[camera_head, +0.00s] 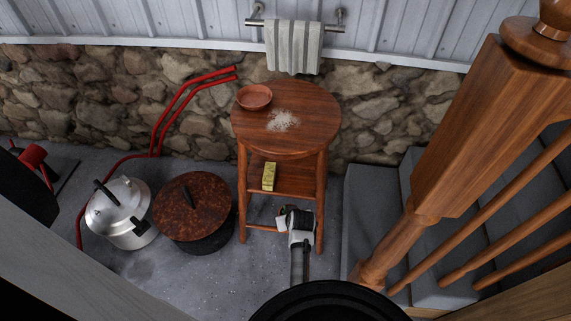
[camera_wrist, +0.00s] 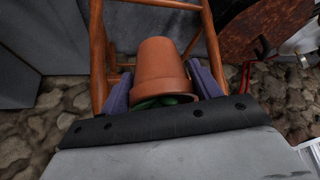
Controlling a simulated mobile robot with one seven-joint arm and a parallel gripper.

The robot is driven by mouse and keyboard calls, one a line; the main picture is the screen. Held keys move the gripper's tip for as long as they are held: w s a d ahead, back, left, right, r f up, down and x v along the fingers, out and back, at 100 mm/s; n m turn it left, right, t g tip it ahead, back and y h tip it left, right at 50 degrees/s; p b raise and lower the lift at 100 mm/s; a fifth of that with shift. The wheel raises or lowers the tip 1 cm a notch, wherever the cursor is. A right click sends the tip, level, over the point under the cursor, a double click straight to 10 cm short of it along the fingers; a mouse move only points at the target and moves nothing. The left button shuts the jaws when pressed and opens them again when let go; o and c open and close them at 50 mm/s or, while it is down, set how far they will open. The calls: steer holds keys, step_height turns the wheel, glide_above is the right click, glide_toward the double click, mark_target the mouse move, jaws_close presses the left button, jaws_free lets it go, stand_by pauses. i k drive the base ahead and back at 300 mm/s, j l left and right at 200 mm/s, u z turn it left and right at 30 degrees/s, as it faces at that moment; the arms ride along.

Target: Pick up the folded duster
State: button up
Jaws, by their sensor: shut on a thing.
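A folded yellow cloth, which looks like the duster (camera_head: 268,176), lies on the lower shelf of the round wooden stool (camera_head: 313,117). I cannot make it out in the wrist view. My gripper (camera_head: 292,216) is low in front of the stool, to the right of and below the yellow cloth in the head view. In the wrist view my gripper (camera_wrist: 163,87) has its purple-grey pads on either side of a terracotta pot (camera_wrist: 160,65) and is shut on it. Something green shows at the pot's rim, partly hidden by the gripper body. In the head view the pot is hidden.
A shallow bowl (camera_head: 254,97) and white powder (camera_head: 283,120) are on the stool top. A silver lidded pot (camera_head: 122,212) and a rusty-lidded pot (camera_head: 193,207) stand left. Stairs and a wooden railing (camera_head: 470,130) close the right side. A striped towel (camera_head: 292,46) hangs behind.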

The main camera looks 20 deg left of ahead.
mark_target(269, 176)
steer(key=i+j, duration=0.4)
steer(key=i, duration=0.15)
steer(key=k+l, duration=0.25)
steer(key=l, duration=0.2)
steer(key=l+u, duration=0.1)
steer(key=u, duration=0.8)
steer(key=k+j, duration=0.05)
